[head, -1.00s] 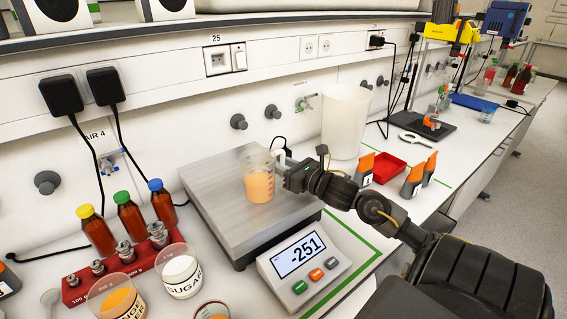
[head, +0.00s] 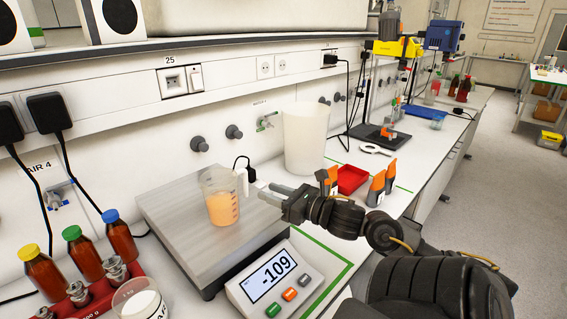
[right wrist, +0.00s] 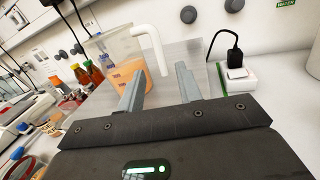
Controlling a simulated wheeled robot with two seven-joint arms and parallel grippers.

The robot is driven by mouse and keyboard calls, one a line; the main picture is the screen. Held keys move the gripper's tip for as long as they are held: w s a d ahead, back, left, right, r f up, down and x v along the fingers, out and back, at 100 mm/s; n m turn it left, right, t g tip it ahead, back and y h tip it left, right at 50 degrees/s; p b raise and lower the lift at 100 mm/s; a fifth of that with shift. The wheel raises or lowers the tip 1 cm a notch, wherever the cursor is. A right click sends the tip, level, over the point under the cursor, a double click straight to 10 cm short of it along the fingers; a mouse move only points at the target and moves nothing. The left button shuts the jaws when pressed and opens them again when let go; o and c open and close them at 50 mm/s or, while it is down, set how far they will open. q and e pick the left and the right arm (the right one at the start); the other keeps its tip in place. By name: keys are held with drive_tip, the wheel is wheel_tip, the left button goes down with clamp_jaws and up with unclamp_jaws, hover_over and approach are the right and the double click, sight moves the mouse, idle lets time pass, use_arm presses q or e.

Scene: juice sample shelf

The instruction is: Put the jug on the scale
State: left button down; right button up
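The clear jug (head: 221,197) with orange liquid and a white handle stands upright on the steel plate of the scale (head: 165,214). My left gripper is not in view.
Brown bottles (head: 85,255) and a red weight rack (head: 85,304) stand at the left front. A large white beaker (head: 305,138) stands behind my right gripper. A red tray (head: 351,179) and orange-topped containers (head: 377,188) are to its right.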

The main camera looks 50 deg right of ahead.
drive_tip(key=shift+s+d, duration=0.15)
drive_tip(key=shift+s, duration=0.95)
drive_tip(key=shift+w+r, duration=0.1)
